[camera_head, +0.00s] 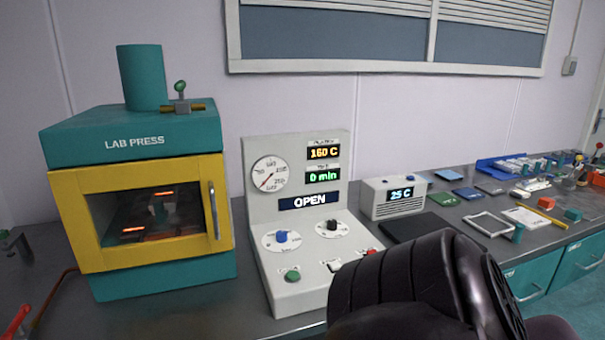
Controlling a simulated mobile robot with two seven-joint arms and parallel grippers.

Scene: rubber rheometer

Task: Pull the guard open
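The guard (88,262) is a yellow-framed door with a clear window on the front of the teal lab press (130,142). It looks shut flush against the press body. Its upright metal handle (213,211) is on the right side of the frame. Through the window I see a dark chamber with glowing orange strips. Neither of my grippers shows. A large black link of my own arm fills the bottom right and hides part of the bench; nothing of mine is seen touching the guard or handle.
A grey control console (296,228) reading OPEN stands just right of the press. A small box (398,197) reading 25 C is farther right. Coloured sheets, a metal frame (488,224) and a blue tray (500,164) lie along the bench. A red object (17,322) shows bottom left.

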